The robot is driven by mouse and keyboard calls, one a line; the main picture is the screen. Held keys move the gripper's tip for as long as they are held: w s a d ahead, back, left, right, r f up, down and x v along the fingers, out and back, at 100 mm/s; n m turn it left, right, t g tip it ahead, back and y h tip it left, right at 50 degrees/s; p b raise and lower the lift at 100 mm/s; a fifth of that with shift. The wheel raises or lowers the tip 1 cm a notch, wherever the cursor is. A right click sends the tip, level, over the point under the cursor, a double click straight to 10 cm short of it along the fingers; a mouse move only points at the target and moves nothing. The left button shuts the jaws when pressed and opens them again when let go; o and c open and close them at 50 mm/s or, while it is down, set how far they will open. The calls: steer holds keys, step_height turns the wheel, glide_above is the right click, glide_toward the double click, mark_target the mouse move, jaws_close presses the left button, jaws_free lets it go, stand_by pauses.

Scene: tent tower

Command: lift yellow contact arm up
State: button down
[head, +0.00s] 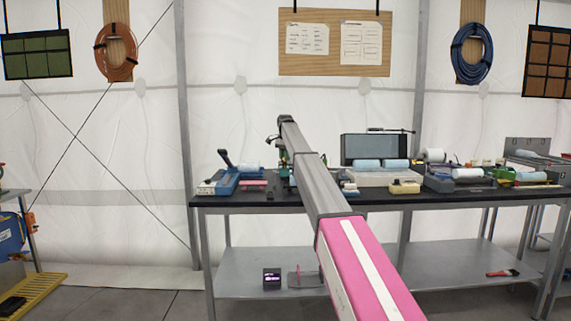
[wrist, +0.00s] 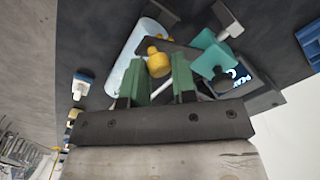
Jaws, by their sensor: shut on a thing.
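The yellow contact arm (wrist: 158,63) shows as a rounded yellow knob between the tips of my gripper (wrist: 160,75) in the wrist view. The green fingers stand slightly apart and are shut on this knob. A dark bar (wrist: 182,49) lies just behind it; whether it belongs to the contact arm I cannot tell. In the head view my gripper (head: 283,158) is over the left part of the black-topped table, mostly hidden by my arm, and the contact arm cannot be made out there.
A light blue cylinder (wrist: 136,52) lies left of the fingers, and a teal block (wrist: 209,53) and a lit display (wrist: 236,80) sit on the right. On the table (head: 420,200) are a blue device (head: 222,181), a grey screen box (head: 374,148) and several rolls.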

steer(key=w, duration=0.1)
steer(key=w+r, duration=0.1)
steer(key=w, duration=0.1)
steer(key=shift+r, duration=0.15)
steer(key=shift+w+r, duration=0.2)
steer(key=shift+w, duration=0.35)
steer(key=shift+w+r, duration=0.15)
steer(key=shift+w, duration=1.55)
steer(key=shift+w+f, duration=0.3)
steer(key=shift+w, duration=0.1)
steer(key=shift+a+r, duration=0.15)
steer(key=c, duration=1)
jaws_free()
steer(key=shift+a, duration=0.1)
steer(key=shift+r, duration=0.15)
